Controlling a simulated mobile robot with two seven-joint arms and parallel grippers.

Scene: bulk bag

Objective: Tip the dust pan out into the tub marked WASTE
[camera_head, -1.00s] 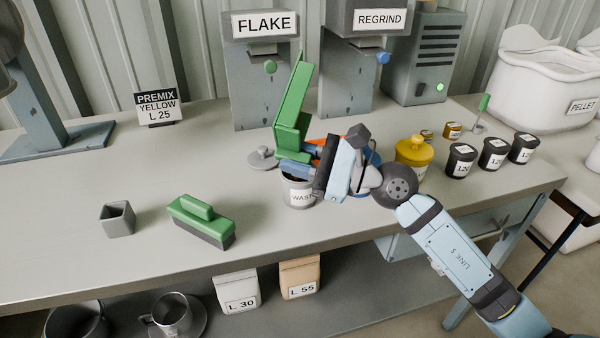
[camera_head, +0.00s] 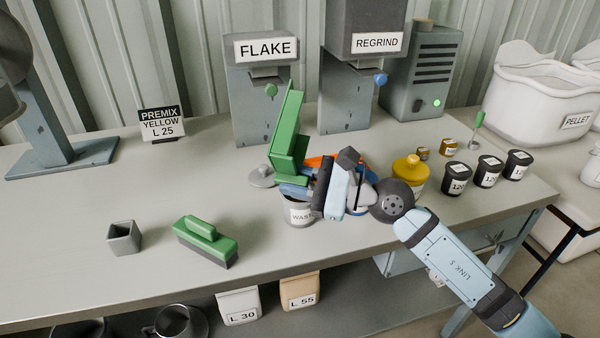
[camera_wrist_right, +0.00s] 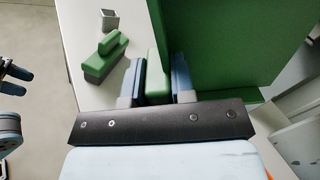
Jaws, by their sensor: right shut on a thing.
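The green dust pan (camera_head: 286,130) is tilted steeply on edge above the tub marked WASTE (camera_head: 299,216). My right gripper (camera_head: 294,189) is shut on the pan's handle, and the pan also fills the upper right of the right wrist view (camera_wrist_right: 225,45). In that view the blue fingers of my right gripper (camera_wrist_right: 157,80) close on the green handle from both sides. The tub stands upright on the bench, partly hidden behind the gripper. Its inside is hidden, and I cannot see any dust falling. My left gripper is not seen in the head view.
A green brush (camera_head: 207,240) and a small grey square cup (camera_head: 124,238) lie left on the bench (camera_head: 80,230). A grey lid (camera_head: 261,176) is behind the tub. A yellow canister (camera_head: 410,172) and several dark tubs (camera_head: 457,180) stand right. The FLAKE (camera_head: 262,95) and REGRIND (camera_head: 350,90) hoppers stand behind.

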